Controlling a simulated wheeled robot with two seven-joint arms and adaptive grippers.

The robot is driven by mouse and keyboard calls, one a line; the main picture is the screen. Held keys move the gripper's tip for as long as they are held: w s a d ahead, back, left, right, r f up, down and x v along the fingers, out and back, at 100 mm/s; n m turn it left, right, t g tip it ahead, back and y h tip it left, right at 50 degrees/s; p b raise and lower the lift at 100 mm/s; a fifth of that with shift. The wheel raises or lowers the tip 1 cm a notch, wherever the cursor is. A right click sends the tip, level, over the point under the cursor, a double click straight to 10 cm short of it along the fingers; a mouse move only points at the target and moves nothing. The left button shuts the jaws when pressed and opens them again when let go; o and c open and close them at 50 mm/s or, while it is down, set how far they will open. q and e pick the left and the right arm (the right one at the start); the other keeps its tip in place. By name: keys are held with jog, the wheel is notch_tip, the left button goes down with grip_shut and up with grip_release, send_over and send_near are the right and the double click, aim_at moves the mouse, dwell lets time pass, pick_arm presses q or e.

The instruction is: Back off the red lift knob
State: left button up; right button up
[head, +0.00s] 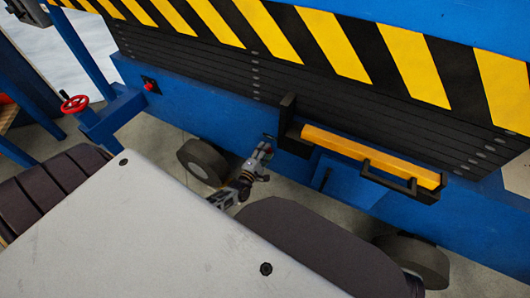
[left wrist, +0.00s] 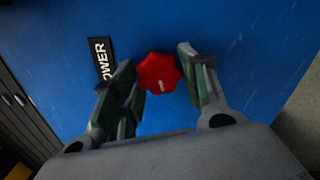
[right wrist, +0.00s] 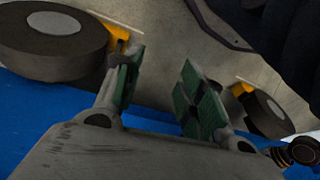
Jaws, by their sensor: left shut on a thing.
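The red lift knob (left wrist: 158,73) is a lobed red knob with a pale mark, on a blue panel (left wrist: 230,35) in the left wrist view. My left gripper (left wrist: 160,82) is shut on it, with green-padded fingers at its left and right sides. In the head view my left gripper (head: 265,153) is at the blue base of the lift, where its fingers mostly hide the knob. A black label (left wrist: 103,62) showing the letters "OWER" is left of the knob. My right gripper (right wrist: 155,85) is open and empty in the right wrist view.
A yellow bar (head: 370,155) with a black handle sticks out right of my left gripper. A black wheel (head: 205,160) is below the base; another wheel (right wrist: 55,40) shows in the right wrist view. A red handwheel (head: 75,104) and a red button (head: 149,87) are farther left.

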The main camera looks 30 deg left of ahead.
notch_tip(320, 180, up, 5)
jog(key=t+b, duration=0.1)
jog(key=b, duration=0.3)
pick_arm(q)
jog(key=shift+d+f+n+b, duration=0.15)
jog(key=shift+n+b, duration=0.55)
jog(key=shift+n, duration=2.45)
jog(key=shift+a+f+n+b, duration=0.1)
jog(key=shift+n+b, duration=0.6)
jog(key=shift+n, duration=2.45)
pick_arm(e)
jog(key=w+a+f+t+y, duration=0.1)
jog(key=a+f, duration=0.2)
jog(key=f, duration=0.4)
jog(key=shift+w+f+y, duration=0.3)
jog(key=shift+w+y, duration=0.05)
jog(key=shift+y, duration=0.05)
jog(key=shift+a, duration=0.1)
pick_arm(q)
jog(key=o, duration=1)
jog(key=shift+s+d, duration=0.1)
jog(key=s, duration=1.1)
jog(key=shift+s+d, duration=0.4)
jog(key=shift+d, duration=0.05)
